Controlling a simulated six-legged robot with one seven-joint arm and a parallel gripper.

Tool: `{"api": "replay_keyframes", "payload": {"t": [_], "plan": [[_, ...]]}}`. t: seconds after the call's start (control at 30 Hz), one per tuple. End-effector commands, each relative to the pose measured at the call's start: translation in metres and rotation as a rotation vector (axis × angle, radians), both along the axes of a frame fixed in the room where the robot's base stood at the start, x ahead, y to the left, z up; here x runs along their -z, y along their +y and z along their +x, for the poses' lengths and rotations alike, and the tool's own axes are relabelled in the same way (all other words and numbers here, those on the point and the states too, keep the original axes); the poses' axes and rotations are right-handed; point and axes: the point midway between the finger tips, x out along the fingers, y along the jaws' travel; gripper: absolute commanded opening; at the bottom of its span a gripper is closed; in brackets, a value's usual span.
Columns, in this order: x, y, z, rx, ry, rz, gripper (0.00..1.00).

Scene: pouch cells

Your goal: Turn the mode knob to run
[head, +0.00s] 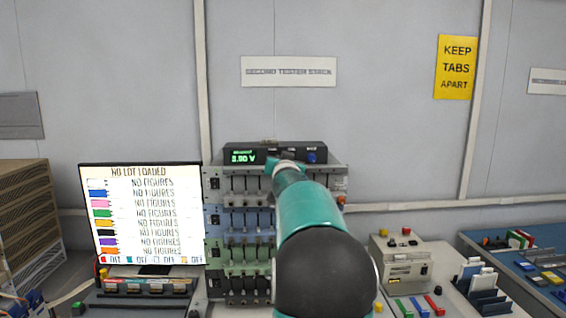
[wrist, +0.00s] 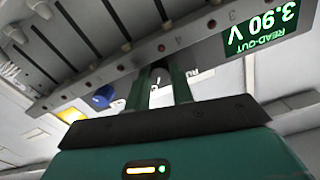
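The tester unit (head: 268,152) with a green read-out of 3.90 V sits on top of the rack. The read-out (wrist: 268,30) shows turned over in the wrist view. My gripper (head: 287,166) is in front of the unit, right of the read-out. In the wrist view the two green fingers of my gripper (wrist: 160,72) stand a little apart, tips at the panel edge. A dark part shows between the tips; I cannot tell if they press on it. The mode knob is not clearly seen and its setting cannot be read. A blue knob (head: 311,158) is right of my gripper, also in the wrist view (wrist: 103,97).
The rack (head: 213,222) of testers with several clip rows stands below the unit. A lit screen (head: 140,215) reading "NO LOT LOADED" is at the left. A beige control box (head: 402,262) and a blue tray (head: 520,275) are at the right. My arm hides part of the rack.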

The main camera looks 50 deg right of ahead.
Motion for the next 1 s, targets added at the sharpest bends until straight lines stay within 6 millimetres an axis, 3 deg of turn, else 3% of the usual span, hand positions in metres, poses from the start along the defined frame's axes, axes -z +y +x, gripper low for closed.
{"api": "replay_keyframes", "payload": {"t": [0.47,1.0], "plan": [[0.0000,0.0006,0.0003,-0.001,0.055,-0.049,0.01],[0.0001,0.0005,0.0003,0.000,0.313,-0.275,0.01]]}}
